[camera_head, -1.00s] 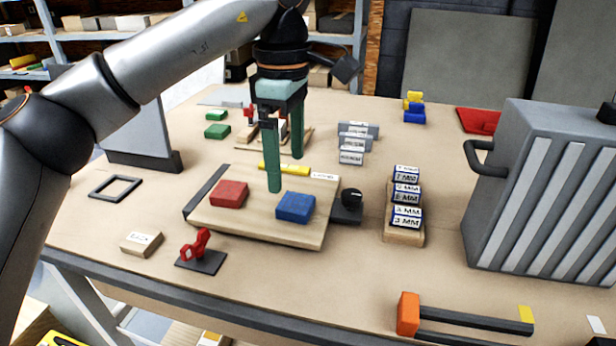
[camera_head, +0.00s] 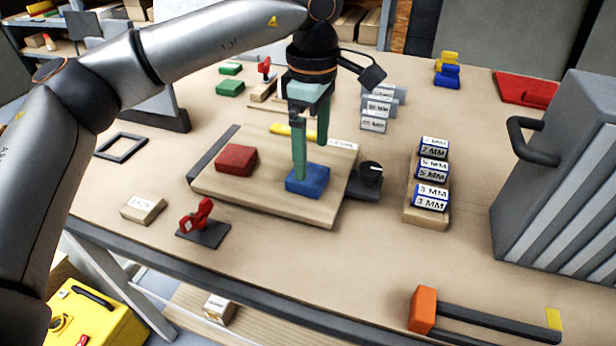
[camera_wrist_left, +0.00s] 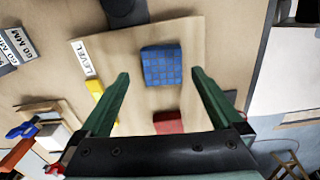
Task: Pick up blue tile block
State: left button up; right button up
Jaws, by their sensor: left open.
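The blue tile block (camera_head: 308,182) lies on the wooden board (camera_head: 265,200), right of a red tile block (camera_head: 237,160). My left gripper (camera_head: 311,160) is open and empty, with its green fingers pointing down over the blue block; the near finger covers part of it in the head view. In the left wrist view the blue block (camera_wrist_left: 162,65) shows a grid of small tiles. It sits just beyond the fingertips, between their lines, and I see no contact. The red block (camera_wrist_left: 168,122) lies closer to the gripper's base there. My right gripper is not in view.
A black knob (camera_head: 370,172) stands at the board's right edge, close to the blue block. A yellow level (camera_head: 295,130) lies behind. A labelled spacer rack (camera_head: 427,215) and grey ribbed case (camera_head: 560,170) stand right. A red clamp (camera_head: 197,215) stands front left.

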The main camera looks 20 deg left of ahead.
aim_at(310, 174)
pick_arm(q)
notch_tip(310, 174, down, 4)
jog(key=shift+s+a+f, duration=0.1)
jog(key=shift+s+f, duration=0.05)
jog(key=shift+f, duration=0.05)
jog(key=shift+c, duration=0.2)
jog(key=shift+r, duration=0.1)
jog(key=c, duration=1.4)
jog(key=shift+c, duration=0.2)
jog(key=shift+r, duration=0.1)
